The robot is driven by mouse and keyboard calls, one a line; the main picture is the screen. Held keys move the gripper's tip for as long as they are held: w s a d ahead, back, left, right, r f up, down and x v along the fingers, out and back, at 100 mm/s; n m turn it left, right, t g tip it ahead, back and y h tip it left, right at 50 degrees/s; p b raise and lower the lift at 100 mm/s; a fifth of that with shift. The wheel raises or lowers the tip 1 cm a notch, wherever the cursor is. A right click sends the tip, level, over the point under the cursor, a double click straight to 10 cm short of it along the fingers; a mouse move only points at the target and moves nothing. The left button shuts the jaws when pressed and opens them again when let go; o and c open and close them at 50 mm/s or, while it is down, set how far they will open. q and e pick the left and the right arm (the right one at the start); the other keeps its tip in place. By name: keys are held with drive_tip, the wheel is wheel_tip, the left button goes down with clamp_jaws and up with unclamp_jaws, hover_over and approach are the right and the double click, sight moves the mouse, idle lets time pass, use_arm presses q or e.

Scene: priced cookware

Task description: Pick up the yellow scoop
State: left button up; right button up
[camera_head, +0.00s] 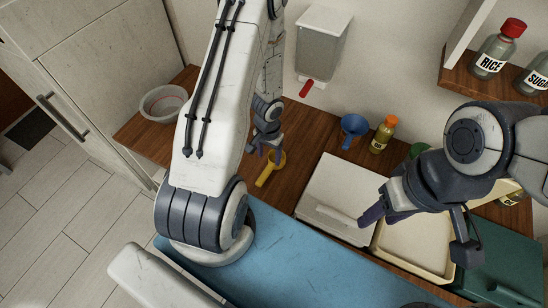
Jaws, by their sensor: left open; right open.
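The yellow scoop (266,175) lies on the wooden counter near the middle of the head view, its handle pointing toward the front left. My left gripper (262,152) is just above and behind the scoop's bowl and partly overlaps it in the picture. It is open, and I cannot tell whether it touches the scoop. My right gripper (420,232) is open over the cream tray at the right, well away from the scoop.
A cream tray (413,262) is at the right. A bowl (163,103) sits far left. A dispenser (322,44) hangs on the wall; shelf jars (497,50) are upper right.

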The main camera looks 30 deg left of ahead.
sight(268, 169)
use_arm(q)
drive_tip(key=f+b, duration=1)
drive_tip(key=shift+a+f, duration=0.25)
drive_tip(key=shift+f, duration=0.05)
drive_tip(key=shift+r, duration=0.1)
clamp_jaws()
